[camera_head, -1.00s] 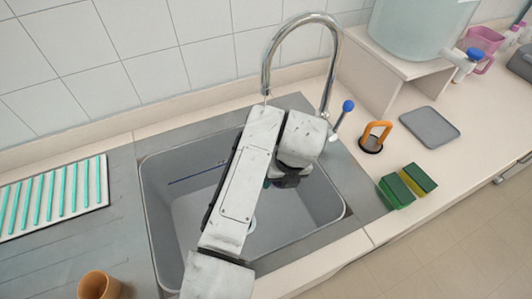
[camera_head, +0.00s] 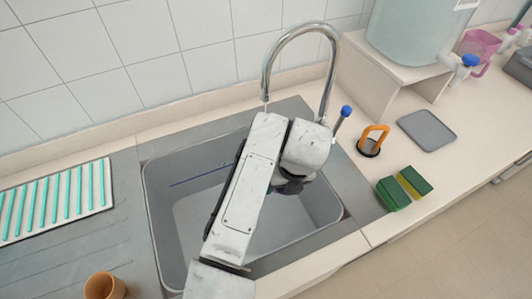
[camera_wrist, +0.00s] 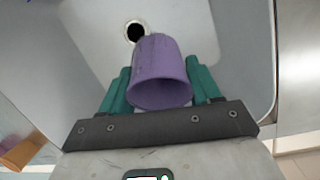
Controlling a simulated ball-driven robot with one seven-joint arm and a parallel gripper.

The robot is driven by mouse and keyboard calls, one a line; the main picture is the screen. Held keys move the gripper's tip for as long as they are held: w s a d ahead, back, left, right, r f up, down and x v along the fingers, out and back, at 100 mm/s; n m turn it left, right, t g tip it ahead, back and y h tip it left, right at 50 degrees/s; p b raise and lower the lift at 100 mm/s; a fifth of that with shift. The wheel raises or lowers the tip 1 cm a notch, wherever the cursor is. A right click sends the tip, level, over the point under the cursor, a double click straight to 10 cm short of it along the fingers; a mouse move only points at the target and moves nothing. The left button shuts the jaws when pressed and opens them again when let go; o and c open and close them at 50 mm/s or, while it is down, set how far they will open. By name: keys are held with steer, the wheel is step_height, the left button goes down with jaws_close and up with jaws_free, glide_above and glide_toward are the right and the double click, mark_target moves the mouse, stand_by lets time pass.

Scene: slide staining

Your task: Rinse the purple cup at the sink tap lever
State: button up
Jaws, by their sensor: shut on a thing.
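The purple cup (camera_wrist: 160,72) is between the two green fingers of my gripper (camera_wrist: 160,88) in the wrist view. My gripper is shut on it, over the sink basin (camera_head: 190,215). The cup lies on its side in this view, its rim toward the gripper's base. In the head view my arm hides the cup and most of the gripper. The chrome tap (camera_head: 328,75) arches over the back of the sink, its spout end just above my arm. The tap lever with a blue knob (camera_head: 345,111) stands at its right.
The drain hole (camera_wrist: 135,31) shows in the basin floor. A brown cup (camera_head: 104,287) and ribbed rack (camera_head: 55,200) are left.

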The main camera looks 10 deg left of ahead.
steer(key=shift+s+d+r+p, duration=0.4)
steer(key=shift+s+r+p, duration=0.25)
steer(key=shift+p, duration=0.05)
steer(key=shift+s+d+r+p, duration=0.35)
steer(key=shift+s+r+p, duration=0.25)
steer(key=shift+r+p, duration=0.05)
steer(key=shift+s+d, duration=0.15)
